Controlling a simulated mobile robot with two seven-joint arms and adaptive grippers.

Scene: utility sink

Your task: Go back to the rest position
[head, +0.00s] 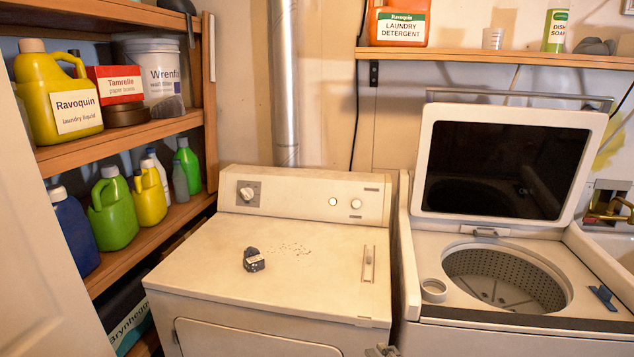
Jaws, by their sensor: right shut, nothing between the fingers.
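My right gripper (381,351) shows only as a small grey piece at the bottom edge, in front of the gap between the dryer and the washer. It is shut and holds nothing. Most of it is cut off by the frame. My left gripper is not in view. The white dryer (200,268) stands in the middle, with a small dark boxy object (254,260) on its top.
The washer (470,327) at the right has its lid (428,165) raised and its drum open. A shelf unit (150,133) with bottles stands at the left. A wall shelf (480,56) holds detergent. A sink (615,238) is at the far right.

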